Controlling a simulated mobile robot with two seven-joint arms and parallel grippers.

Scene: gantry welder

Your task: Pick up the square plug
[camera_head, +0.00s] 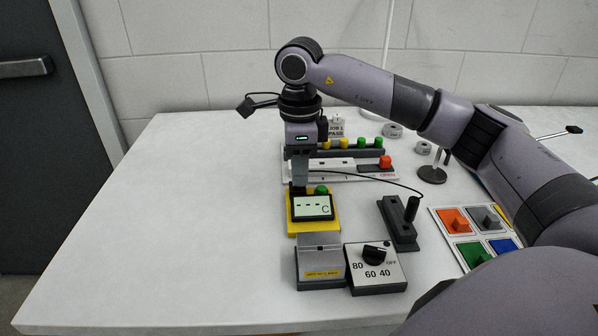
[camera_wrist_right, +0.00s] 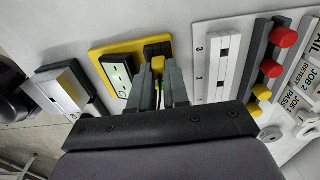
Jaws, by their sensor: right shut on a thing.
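My right gripper (camera_head: 299,190) points down at the back left edge of the yellow-based meter. In the right wrist view the fingers (camera_wrist_right: 158,72) are shut on a small yellow plug (camera_wrist_right: 158,64), which seems to be the square plug. A pale cable shows below it between the fingers. The plug is over or against a black block (camera_wrist_right: 156,48) on the yellow base (camera_wrist_right: 105,50); whether it is seated I cannot tell. The meter's display (camera_head: 312,207) shows dashes and a C. In the head view the fingers hide the plug. My left gripper is not in view.
A grey box (camera_head: 320,265) and a dial box (camera_head: 377,268) stand in front of the meter. A dark holder with a black upright handle (camera_head: 411,209) is to the right, a thin black cable nearby. Button strips (camera_head: 355,143) lie behind. The table's left side is clear.

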